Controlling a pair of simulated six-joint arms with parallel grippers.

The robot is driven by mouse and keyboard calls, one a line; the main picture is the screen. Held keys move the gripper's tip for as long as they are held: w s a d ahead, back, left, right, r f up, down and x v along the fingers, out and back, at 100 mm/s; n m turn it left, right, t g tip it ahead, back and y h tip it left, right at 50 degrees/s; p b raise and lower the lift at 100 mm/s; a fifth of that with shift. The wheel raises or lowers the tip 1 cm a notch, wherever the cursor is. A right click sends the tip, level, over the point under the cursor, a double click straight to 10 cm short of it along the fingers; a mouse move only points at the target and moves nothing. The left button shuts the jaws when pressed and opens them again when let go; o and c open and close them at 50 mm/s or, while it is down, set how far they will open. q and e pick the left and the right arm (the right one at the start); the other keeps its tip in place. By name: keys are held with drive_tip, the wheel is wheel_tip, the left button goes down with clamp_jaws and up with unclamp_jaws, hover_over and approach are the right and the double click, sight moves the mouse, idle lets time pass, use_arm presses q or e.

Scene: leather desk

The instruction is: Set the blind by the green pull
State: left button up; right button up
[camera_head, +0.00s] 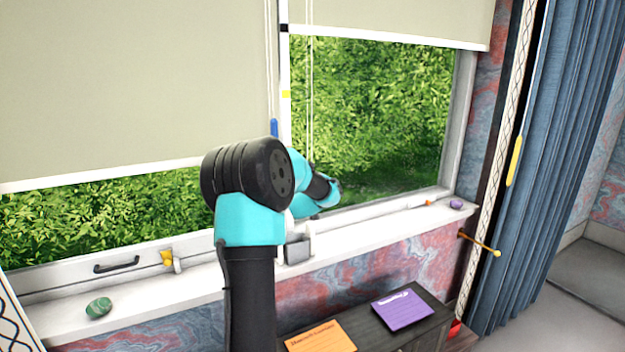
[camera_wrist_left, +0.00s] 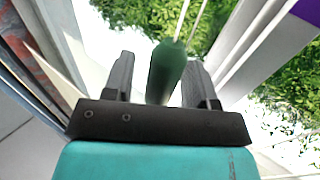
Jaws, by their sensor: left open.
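The green pull (camera_wrist_left: 166,72) hangs on thin cords in the left wrist view, between the two dark fingers of my left gripper (camera_wrist_left: 158,78). The fingers are open, with a small gap on the left of the pull; whether the right finger touches it I cannot tell. In the head view my arm hides the pull and most of the gripper. The right blind (camera_head: 400,15) is high, its hem near the top of its pane, with cords (camera_head: 309,90) below it. The left blind (camera_head: 130,90) hangs much lower. My right gripper is not in view.
A blue pull (camera_head: 274,128) hangs at the left blind's edge. The post between panes bears a yellow mark (camera_head: 286,93) and a black mark (camera_head: 284,28). The sill (camera_head: 190,288) holds a green stone (camera_head: 98,307) and a purple one (camera_head: 456,204). A blue curtain (camera_head: 555,150) hangs right.

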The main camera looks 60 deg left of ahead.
use_arm(q)
drive_tip(key=shift+w+a, duration=0.3)
drive_tip(key=shift+a, duration=0.1)
clamp_jaws()
idle(0.4)
